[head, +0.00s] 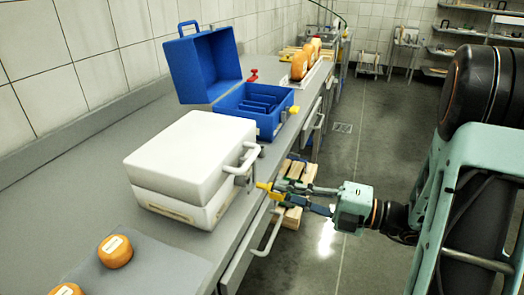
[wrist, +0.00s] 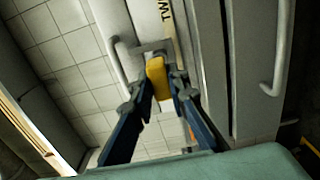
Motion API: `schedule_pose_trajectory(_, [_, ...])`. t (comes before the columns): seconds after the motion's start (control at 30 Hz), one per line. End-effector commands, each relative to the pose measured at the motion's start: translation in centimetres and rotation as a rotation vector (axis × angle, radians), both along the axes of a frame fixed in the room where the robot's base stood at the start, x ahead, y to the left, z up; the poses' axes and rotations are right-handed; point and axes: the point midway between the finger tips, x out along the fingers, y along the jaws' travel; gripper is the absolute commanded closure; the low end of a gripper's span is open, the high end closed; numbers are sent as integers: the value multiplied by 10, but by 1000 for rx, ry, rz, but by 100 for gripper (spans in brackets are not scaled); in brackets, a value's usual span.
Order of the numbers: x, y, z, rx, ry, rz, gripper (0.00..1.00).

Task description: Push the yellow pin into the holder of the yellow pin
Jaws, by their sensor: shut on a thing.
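The yellow pin (head: 264,186) is held at the tips of my gripper (head: 277,190), beside the front of the closed white case. In the wrist view the pin (wrist: 157,77) sits between the two dark fingers, its far end close to a small grey metal bracket (wrist: 150,48) on the case front. This bracket looks like the holder, but I cannot tell for certain. I cannot tell whether the pin touches it. My gripper (wrist: 161,88) is shut on the pin. In the head view the bracket is small, below the case handle.
The white case (head: 190,155) stands on the grey counter (head: 100,135). Behind it is an open blue case (head: 262,120). Orange cheese wheels (head: 115,252) lie at the front left, with more at the back. A drawer handle (head: 268,238) juts out below my gripper. The floor to the right is free.

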Motion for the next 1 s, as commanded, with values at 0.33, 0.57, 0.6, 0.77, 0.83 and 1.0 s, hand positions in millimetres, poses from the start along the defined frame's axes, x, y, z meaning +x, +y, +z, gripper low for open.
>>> schedule_pose_trajectory(0.33, [-2,-5,0,0,0,1,100])
schedule_pose_trajectory(0.57, [-2,-5,0,0,0,1,100])
schedule_pose_trajectory(0.6, [-2,-6,0,0,1,0,100])
schedule_pose_trajectory(0.77, [-5,-14,2,2,2,-2,100])
schedule_pose_trajectory(0.83, [-7,-19,3,2,2,-1,100])
schedule_pose_trajectory(1.0, [-11,-31,2,1,3,-1,100])
